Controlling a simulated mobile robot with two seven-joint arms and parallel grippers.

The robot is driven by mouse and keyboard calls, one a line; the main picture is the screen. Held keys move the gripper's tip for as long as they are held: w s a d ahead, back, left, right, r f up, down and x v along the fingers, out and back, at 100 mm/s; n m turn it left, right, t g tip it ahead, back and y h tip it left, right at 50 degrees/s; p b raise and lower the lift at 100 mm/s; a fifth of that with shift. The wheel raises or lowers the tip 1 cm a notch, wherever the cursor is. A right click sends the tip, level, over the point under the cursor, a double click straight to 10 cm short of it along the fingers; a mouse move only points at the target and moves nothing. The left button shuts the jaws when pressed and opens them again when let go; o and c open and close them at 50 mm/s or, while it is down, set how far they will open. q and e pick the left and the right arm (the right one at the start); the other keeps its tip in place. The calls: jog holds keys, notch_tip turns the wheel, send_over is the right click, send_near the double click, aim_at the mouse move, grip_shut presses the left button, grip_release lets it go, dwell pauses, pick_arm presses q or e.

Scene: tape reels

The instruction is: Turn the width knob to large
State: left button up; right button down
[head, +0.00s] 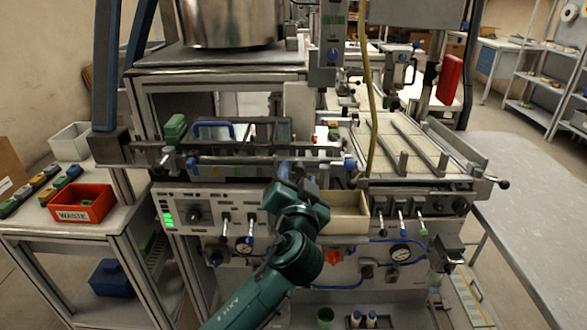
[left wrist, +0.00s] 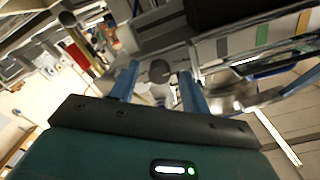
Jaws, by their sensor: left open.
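My left gripper (head: 297,192) is in front of the machine, just above the control panel (head: 175,200). In the left wrist view my left gripper (left wrist: 158,84) has two blue fingers apart. A small round grey knob (left wrist: 160,71) appears between the fingertips; I cannot tell whether they touch it. A bar with coloured stripes (left wrist: 262,36) is beside it. I cannot read which knob is the width knob. A dark rotary knob (head: 193,215) sits on the panel by green lights. My right gripper is in neither view.
A pale open tray (head: 345,222) is right of my gripper. A red waste bin (head: 82,203) stands on the left side table. A grey table (head: 530,170) at right has free room.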

pick_arm(q)
jog(key=shift+w, duration=0.15)
jog(key=shift+c, duration=0.4)
jog(key=c, duration=0.9)
